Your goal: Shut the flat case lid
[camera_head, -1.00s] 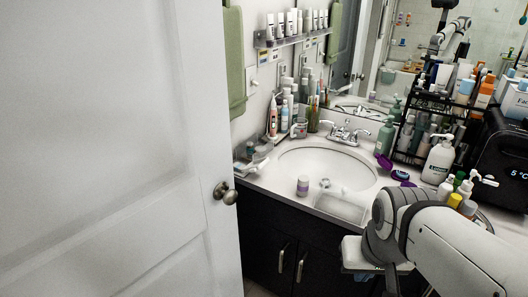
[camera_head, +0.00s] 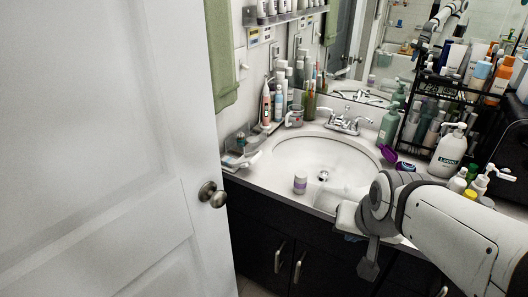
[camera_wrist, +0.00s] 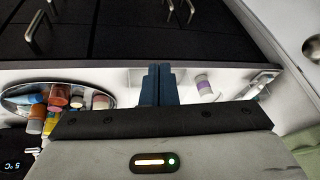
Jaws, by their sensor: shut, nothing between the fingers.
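A clear, flat, rectangular case (camera_head: 332,196) lies on the counter between the sink and the front edge. It is transparent, and its right part is hidden behind my arm, so I cannot tell how its lid stands. My gripper (camera_wrist: 158,69) is shut and empty, its two blue fingers together. In the wrist view the fingers cover the middle of a pale, clear patch on the counter; contact cannot be told. In the head view my gripper's pale body overlaps the case's right side.
A small purple-labelled jar (camera_head: 300,183) stands left of the case and shows in the wrist view (camera_wrist: 204,86). An oval tray (camera_wrist: 14,97) holds several bottles. Purple objects (camera_head: 388,153) lie right of the sink (camera_head: 322,160). A white door (camera_head: 100,150) fills the left.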

